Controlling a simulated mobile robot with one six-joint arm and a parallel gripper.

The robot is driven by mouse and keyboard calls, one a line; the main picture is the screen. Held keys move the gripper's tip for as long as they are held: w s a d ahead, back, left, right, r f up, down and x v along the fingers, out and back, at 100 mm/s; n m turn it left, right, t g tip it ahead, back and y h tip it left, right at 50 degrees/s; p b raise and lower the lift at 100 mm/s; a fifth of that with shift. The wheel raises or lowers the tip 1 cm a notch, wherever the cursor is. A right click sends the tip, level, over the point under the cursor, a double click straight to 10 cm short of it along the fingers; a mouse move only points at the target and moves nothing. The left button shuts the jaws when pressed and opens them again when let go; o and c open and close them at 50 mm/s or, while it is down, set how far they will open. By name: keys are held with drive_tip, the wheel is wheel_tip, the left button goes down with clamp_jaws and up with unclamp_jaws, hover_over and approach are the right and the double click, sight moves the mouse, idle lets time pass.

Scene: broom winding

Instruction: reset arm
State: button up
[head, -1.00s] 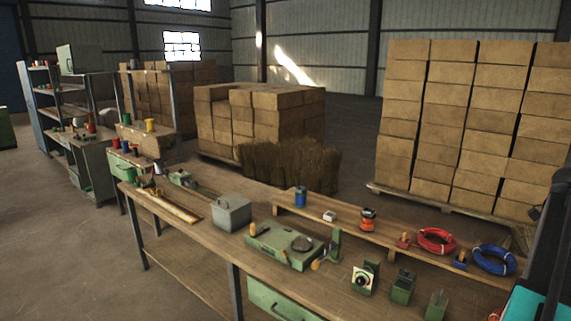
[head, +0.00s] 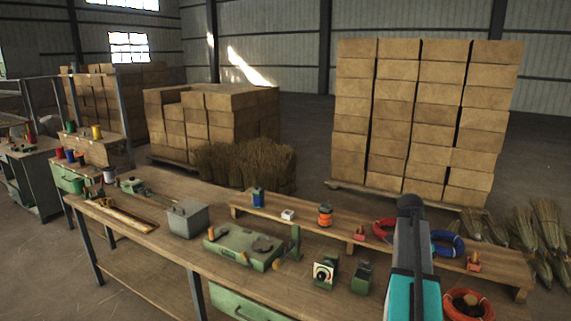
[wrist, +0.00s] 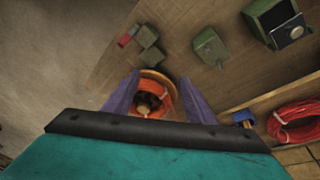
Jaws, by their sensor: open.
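My gripper (wrist: 160,88) shows in the wrist view with its two purple-grey fingers spread apart and nothing held between them. It points down over the workbench (head: 160,265). A round wooden dish with an orange-red coil (wrist: 162,94) and a dark middle lies below, seen between the fingers. I cannot tell how far below it is. The coil also shows in the head view (head: 466,304) at the bench's near right. My teal and grey arm stands upright in the head view, left of that coil, and hides part of the bench. The fingertips cannot be made out there.
A raised wooden shelf (head: 340,228) along the bench's back bears a red coil (head: 383,230) and a blue coil (head: 447,243). A green machine (head: 243,247), a grey box (head: 187,219) and small green tools stand on the bench. Brooms (head: 541,228) lie behind at right.

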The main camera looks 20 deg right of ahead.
drive_tip(key=w+a+f+n+t, duration=0.1)
drive_tip(key=w+a+f+n, duration=0.2)
drive_tip(key=a+f, duration=0.35)
drive_tip(key=w+a+f+n+y, duration=0.1)
drive_tip(key=w+a+f+n, duration=0.3)
drive_tip(key=a, duration=0.6)
drive_tip(key=w+a+f+n+t, duration=0.1)
drive_tip(key=w+a+f+n, duration=0.2)
drive_tip(key=a+f, duration=0.35)
drive_tip(key=s+a+f+n+y, duration=0.1)
drive_tip(key=a+f+n, duration=0.3)
drive_tip(key=a, duration=0.5)
drive_tip(key=s+a+f+n, duration=0.2)
drive_tip(key=a+f+n, duration=0.1)
drive_tip(key=a, duration=0.6)
drive_tip(key=s+a+f+n+y, duration=0.1)
drive_tip(key=a+f+n, duration=0.3)
drive_tip(key=a, duration=0.6)
drive_tip(key=s+f+g+b, duration=0.5)
drive_tip(key=s+f+b, duration=0.5)
drive_tip(key=s+f, duration=1.6)
wheel_tip(320, 180, down, 2)
drive_tip(key=shift+s+d+f, duration=0.1)
drive_tip(key=shift+s+d, duration=0.05)
